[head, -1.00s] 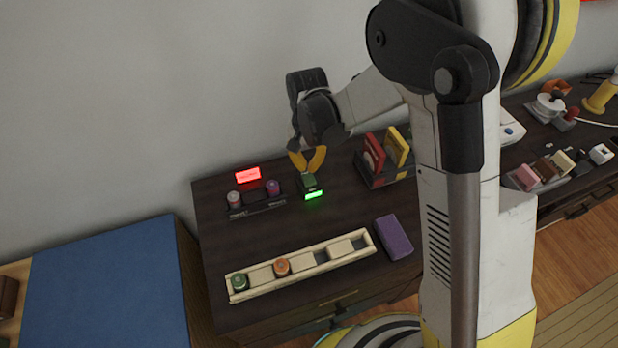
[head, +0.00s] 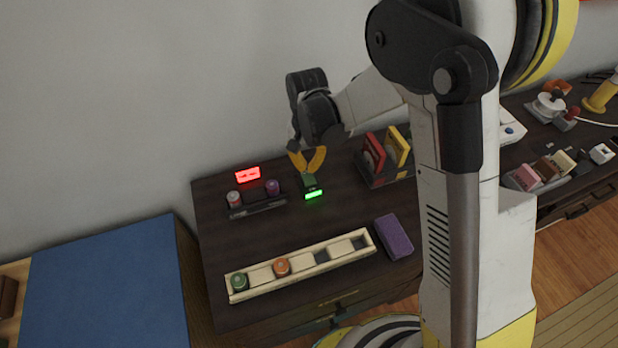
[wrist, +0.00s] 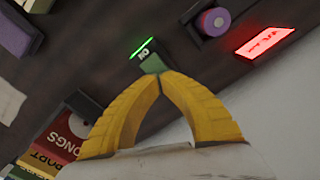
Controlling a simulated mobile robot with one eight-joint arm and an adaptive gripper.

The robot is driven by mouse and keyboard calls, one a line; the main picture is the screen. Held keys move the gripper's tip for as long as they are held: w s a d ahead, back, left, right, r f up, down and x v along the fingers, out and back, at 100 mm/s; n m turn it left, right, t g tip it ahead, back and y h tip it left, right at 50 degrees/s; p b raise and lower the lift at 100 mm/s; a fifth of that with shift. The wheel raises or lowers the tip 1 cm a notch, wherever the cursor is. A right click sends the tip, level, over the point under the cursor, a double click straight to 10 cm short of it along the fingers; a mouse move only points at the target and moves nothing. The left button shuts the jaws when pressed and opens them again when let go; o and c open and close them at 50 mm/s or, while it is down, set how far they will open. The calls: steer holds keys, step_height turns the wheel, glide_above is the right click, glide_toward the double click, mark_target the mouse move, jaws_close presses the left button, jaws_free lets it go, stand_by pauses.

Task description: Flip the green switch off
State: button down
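The green switch (head: 309,181) is a small dark box with a green top and a lit green strip (head: 314,195) on its front, on the dark cabinet top. It also shows in the wrist view (wrist: 151,62), with its strip glowing green. My gripper (head: 307,170) has yellow fingers whose tips meet right at the switch. In the wrist view the fingertips (wrist: 160,77) are together and overlap the near side of the green part. I cannot tell whether they touch it. The underside of the switch is hidden by the fingers.
A lit red sign (head: 248,174) and a holder with red and purple cylinders (head: 272,187) stand left of the switch. A rack with red and yellow items (head: 397,146) stands right. A cream tray (head: 300,266) and purple block (head: 394,237) lie in front.

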mark_target(307, 175)
steer(key=shift+f+b, duration=1.3)
steer(key=shift+f, duration=0.35)
stand_by(0.5)
steer(key=shift+r+p, duration=2.4)
steer(key=shift+r, duration=1.2)
steer(key=s+d+r+n+t, duration=0.1)
steer(key=s+d+r+t, duration=0.1)
steer(key=s+d+r, duration=0.55)
steer(key=s+d+r+n+t, duration=0.1)
steer(key=s+d+r+t, duration=0.25)
steer(key=r, duration=0.65)
steer(key=s+d+t, duration=0.1)
steer(key=s+d, duration=0.3)
steer(key=s, duration=0.2)
steer(key=shift+s+d+r+n+t, duration=0.25)
steer(key=shift+s+r+n+t, duration=0.1)
steer(key=shift+s+r+n, duration=0.1)
